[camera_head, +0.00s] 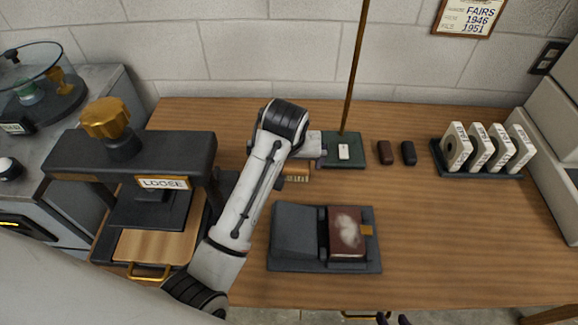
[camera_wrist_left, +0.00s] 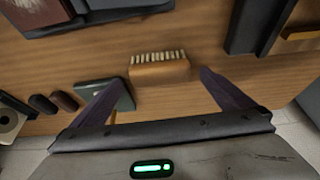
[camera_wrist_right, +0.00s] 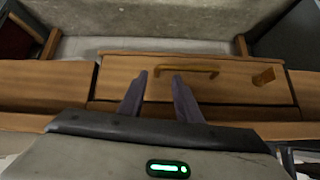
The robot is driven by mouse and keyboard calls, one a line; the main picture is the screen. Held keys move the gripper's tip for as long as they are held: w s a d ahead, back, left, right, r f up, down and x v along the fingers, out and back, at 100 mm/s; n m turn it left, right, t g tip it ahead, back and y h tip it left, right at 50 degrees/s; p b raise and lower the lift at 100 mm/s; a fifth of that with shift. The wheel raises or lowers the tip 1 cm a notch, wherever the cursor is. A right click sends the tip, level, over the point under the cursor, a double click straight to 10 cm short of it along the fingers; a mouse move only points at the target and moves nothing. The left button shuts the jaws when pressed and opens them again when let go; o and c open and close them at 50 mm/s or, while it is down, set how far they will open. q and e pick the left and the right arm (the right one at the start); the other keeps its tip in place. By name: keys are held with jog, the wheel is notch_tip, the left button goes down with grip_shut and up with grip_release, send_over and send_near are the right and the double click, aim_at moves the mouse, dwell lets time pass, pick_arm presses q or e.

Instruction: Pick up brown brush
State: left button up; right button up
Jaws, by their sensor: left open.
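The brown brush (camera_wrist_left: 158,70) lies on the table, with a wooden body and a row of pale bristles. In the head view part of the brush (camera_head: 297,178) shows beside my left arm, which partly covers it. My left gripper (camera_wrist_left: 160,80) is open and empty above the table, with the brush seen between its spread fingers and apart from them. Its fingertips are not clear in the head view. My right gripper (camera_wrist_right: 159,77) is open, with a narrow gap and nothing held. Its fingertips show at the bottom edge of the head view (camera_head: 393,319).
A green base (camera_head: 361,160) with a thin rod stands right of the brush. Two small dark blocks (camera_head: 385,152) lie further right. A dark tray (camera_head: 290,265) with a red-brown book (camera_head: 346,245) is in front. A press (camera_head: 135,157) stands left. The right front table is clear.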

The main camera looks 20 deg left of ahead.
pick_arm(q)
jog(key=x, duration=0.5)
jog(key=shift+w+r, duration=0.1)
jog(key=shift+w, duration=0.15)
jog(key=c, duration=1)
jog(key=shift+r, duration=0.1)
notch_tip(320, 180, up, 10)
jog(key=shift+f, duration=0.1)
